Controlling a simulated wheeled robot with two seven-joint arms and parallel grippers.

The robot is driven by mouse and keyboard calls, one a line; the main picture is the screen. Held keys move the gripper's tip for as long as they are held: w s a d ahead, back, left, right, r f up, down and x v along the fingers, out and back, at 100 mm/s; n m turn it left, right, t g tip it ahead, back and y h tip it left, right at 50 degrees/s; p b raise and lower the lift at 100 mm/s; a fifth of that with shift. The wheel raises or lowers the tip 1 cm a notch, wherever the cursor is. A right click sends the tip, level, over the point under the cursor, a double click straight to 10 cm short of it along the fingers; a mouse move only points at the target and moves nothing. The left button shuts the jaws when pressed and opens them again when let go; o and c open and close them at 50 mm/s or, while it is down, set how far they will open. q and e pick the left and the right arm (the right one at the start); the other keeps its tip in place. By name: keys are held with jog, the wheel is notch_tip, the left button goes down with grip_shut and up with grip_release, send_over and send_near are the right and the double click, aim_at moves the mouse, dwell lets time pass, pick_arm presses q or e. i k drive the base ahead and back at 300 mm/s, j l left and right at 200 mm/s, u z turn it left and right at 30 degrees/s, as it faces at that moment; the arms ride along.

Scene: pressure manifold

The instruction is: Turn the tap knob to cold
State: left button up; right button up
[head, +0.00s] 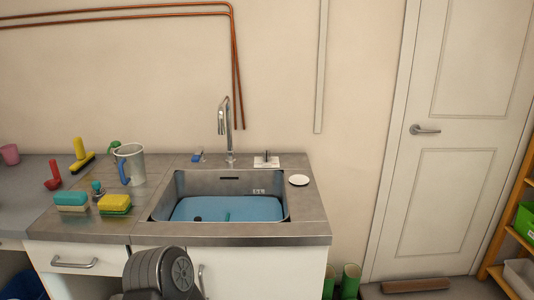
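A chrome tap (229,135) with a curved spout stands upright behind the sink basin (160,205). To its right on the back rim is a small white plate (273,163) with a short upright piece on it. This may be the tap knob; its markings and setting are too small to read. A small blue item (197,157) lies left of the tap's foot. The basin holds a blue tub or blue water, I cannot tell which. Neither of my grippers is in view. A dark grey part of mine shows at the bottom, in front of the cabinet.
A clear jug (135,163), sponges (115,204), a yellow brush (80,154) and a red tool (53,178) stand on the counter (95,233) left of the sink. A white disc (299,180) lies on the right rim.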

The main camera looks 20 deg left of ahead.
aim_at(266, 155)
jog(key=i+l+u, duration=0.1)
jog(key=i+l, duration=0.4)
jog(key=i+l+u, duration=0.1)
jog(key=i+l, duration=0.35)
jog(key=i+l+u, duration=0.1)
jog(key=i+l, duration=0.35)
jog(key=l, duration=0.2)
jog(key=i+l+u, duration=0.1)
jog(key=i+l, duration=0.35)
jog(key=l, duration=0.15)
